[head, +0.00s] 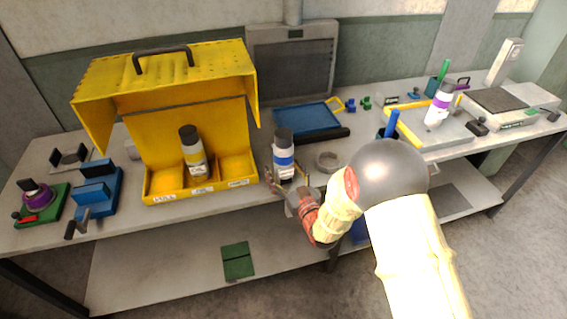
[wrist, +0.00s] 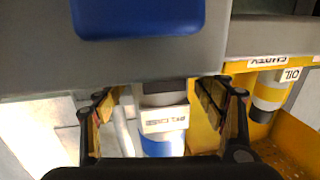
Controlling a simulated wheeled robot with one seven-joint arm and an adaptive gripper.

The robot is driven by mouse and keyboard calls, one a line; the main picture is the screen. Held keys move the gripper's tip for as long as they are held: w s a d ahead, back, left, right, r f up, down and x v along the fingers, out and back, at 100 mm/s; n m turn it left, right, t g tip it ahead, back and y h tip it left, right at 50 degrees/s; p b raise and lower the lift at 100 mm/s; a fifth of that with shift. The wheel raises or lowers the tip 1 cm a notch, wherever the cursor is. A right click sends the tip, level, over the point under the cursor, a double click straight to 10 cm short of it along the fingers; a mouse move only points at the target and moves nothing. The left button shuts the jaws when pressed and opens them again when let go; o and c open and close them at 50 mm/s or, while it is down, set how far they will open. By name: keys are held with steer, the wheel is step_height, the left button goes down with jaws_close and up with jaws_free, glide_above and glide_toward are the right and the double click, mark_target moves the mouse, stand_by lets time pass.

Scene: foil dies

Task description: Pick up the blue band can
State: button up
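The blue band can (head: 284,157) stands upright near the front edge of the bench. It is white with a dark cap and a blue band. My gripper (head: 288,179) is at the can's lower part, with one finger to each side. In the wrist view, the can (wrist: 162,120) shows between the spread fingers of my gripper (wrist: 163,105), with gaps on both sides. The fingers are open and do not appear to touch it. The can's far side is hidden.
A yellow box (head: 160,200) with a yellow band can (head: 194,155) stands left of the blue band can. A grey ring (head: 328,161) lies to the right, a blue tray (head: 302,119) behind. A purple band can (head: 440,103) stands far right.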

steer(key=shift+c, duration=1.1)
steer(key=c, duration=1.4)
